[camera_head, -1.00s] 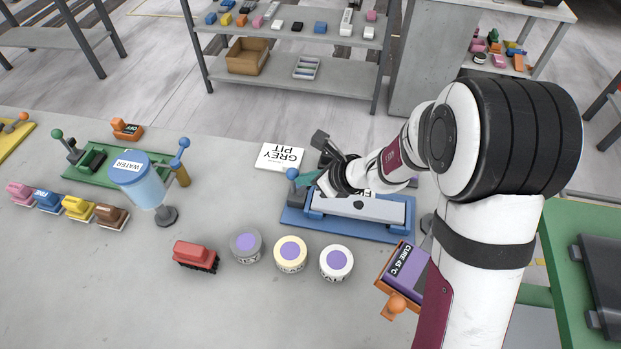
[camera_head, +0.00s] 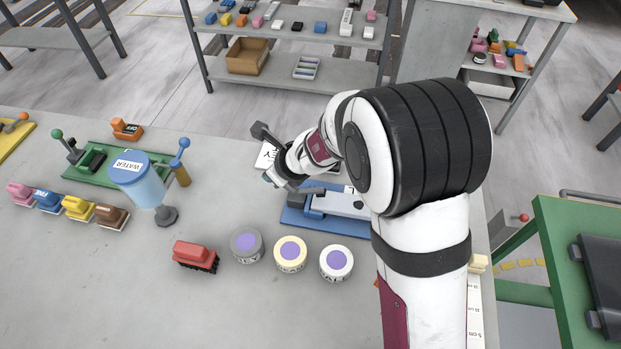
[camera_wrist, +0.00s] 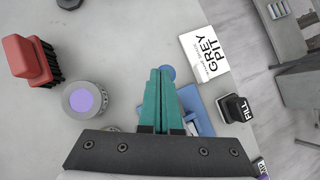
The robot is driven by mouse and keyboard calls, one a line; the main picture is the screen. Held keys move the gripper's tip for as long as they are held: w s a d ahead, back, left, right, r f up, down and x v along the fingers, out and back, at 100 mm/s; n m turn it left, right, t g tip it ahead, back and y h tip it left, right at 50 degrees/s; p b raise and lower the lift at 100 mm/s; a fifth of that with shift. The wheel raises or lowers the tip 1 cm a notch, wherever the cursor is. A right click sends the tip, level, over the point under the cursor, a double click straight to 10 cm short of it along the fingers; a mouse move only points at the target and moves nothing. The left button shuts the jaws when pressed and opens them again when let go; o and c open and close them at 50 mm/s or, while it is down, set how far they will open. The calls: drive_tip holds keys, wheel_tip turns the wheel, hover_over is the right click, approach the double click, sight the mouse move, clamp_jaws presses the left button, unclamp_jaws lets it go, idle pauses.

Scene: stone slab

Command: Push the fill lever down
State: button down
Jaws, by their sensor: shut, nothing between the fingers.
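A blue ball-topped lever (camera_head: 184,143) rises from a brass post beside the clear WATER tank (camera_head: 143,187). No FILL word is readable on it. In the wrist view a black block (camera_wrist: 237,108) with a FILL label stands right of the blue fixture (camera_wrist: 197,110). A blue round knob (camera_wrist: 168,72) shows just beyond my fingertips there; contact cannot be told. My gripper (camera_head: 267,179) is shut and empty, over the left end of the blue fixture (camera_head: 341,224). Its teal fingers (camera_wrist: 160,72) lie together. My wrist hides part of that fixture in the head view.
A red block (camera_head: 193,255) and labelled round pots (camera_head: 290,252) stand in front of the blue fixture. The GREY PIT card (camera_wrist: 205,55) lies behind it. A green fixture (camera_head: 100,178) sits left of the tank.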

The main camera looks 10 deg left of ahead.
drive_tip(key=shift+a+f, duration=0.65)
drive_tip(key=shift+a, duration=0.2)
drive_tip(key=shift+a+f, duration=0.6)
drive_tip(key=shift+a, duration=0.25)
drive_tip(key=s+a+r, duration=0.3)
drive_tip(key=s+r, duration=0.2)
drive_tip(key=r, duration=0.6)
drive_tip(key=shift+r, duration=0.3)
drive_tip(key=shift+a, duration=0.1)
